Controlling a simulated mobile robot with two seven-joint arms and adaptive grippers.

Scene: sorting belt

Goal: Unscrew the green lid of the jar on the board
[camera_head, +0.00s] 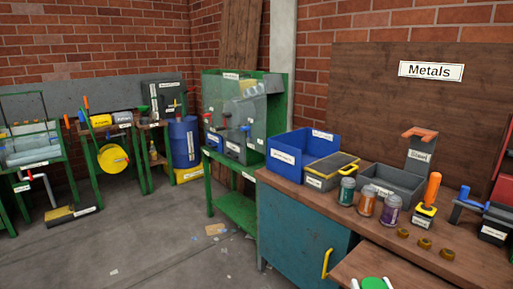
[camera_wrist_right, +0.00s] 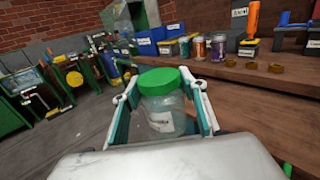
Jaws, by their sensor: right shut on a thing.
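The clear glass jar (camera_wrist_right: 162,115) with a white label stands between the fingers of my right gripper (camera_wrist_right: 161,88) in the right wrist view. Its green lid (camera_wrist_right: 158,80) sits on top of the jar. The fingers lie on both sides of the jar and are shut on it. In the head view only the green lid (camera_head: 374,284) shows at the bottom edge, with pale finger parts beside it. The wooden board (camera_head: 400,264) shows behind it. The jar's base is hidden by my gripper. My left gripper is not in view.
The workbench (camera_head: 470,266) behind holds several small jars, brown rings (camera_head: 425,243), a grey bin (camera_head: 400,181) and a blue bin (camera_head: 290,150). A blue cabinet (camera_head: 295,225) with a yellow handle is below. Open floor (camera_head: 150,240) lies to the left.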

